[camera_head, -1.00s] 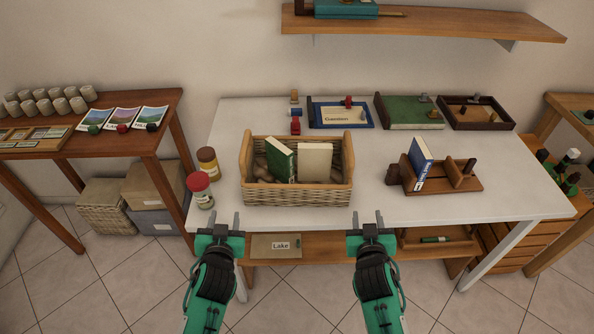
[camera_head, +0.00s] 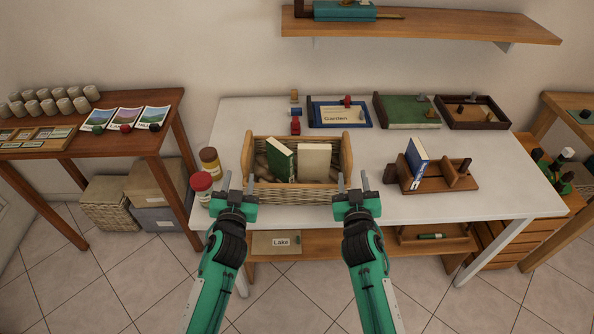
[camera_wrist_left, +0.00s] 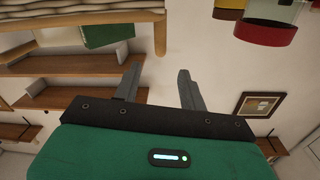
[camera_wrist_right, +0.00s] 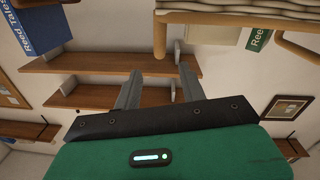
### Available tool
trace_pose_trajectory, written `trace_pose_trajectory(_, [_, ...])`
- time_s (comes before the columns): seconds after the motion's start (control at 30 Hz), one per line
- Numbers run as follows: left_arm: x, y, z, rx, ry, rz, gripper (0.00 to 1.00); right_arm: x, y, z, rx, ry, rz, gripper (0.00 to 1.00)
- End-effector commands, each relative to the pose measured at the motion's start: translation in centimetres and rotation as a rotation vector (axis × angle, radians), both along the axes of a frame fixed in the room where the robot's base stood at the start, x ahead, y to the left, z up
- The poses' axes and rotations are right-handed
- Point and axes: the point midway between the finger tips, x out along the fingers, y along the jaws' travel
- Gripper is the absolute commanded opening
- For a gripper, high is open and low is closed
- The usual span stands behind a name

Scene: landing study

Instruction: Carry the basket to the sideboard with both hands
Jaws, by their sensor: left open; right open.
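The wicker basket (camera_head: 292,194) stands on the white table (camera_head: 400,207), with wooden handles at its left and right ends. A green book (camera_head: 280,160) and a cream book (camera_head: 314,161) stand inside it. My left gripper (camera_head: 237,182) is open and empty at the basket's near left corner; the basket's edge shows in the left wrist view (camera_wrist_left: 85,20). My right gripper (camera_head: 352,182) is open and empty at the near right corner; the basket also shows in the right wrist view (camera_wrist_right: 240,12). I cannot tell which surface is the sideboard.
Two jars, one red-lidded (camera_head: 201,188) and one brown-lidded (camera_head: 209,161), stand close left of the basket. A wooden rack with a blue book (camera_head: 417,160) stands to its right. Trays and a frame (camera_head: 341,115) line the back. A side table (camera_head: 150,105) stands left.

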Motion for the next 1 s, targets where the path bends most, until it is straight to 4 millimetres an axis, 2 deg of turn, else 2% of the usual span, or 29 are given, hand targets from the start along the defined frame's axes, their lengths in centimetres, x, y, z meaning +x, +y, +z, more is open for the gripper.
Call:
trace_pose_trajectory(0.3, [5.8, -0.1, 0.1, 0.003, -0.002, 0.001, 0.42, 5.8, -0.2, 0.1, -0.001, -0.002, 0.000, 0.42])
trace_pose_trajectory(0.53, [9.3, -0.2, 0.1, 0.002, -0.001, 0.001, 0.42, 9.3, -0.3, 0.1, -0.002, -0.001, 0.000, 0.42])
trace_pose_trajectory(0.73, [10.8, -0.2, 0.0, 0.000, 0.000, 0.001, 0.42, 10.8, -0.3, 0.1, 0.000, -0.001, 0.000, 0.42])
trace_pose_trajectory(1.0, [11.1, -0.3, 0.0, 0.000, 0.000, 0.000, 0.42, 11.1, -0.3, 0.0, -0.001, 0.000, 0.000, 0.42])
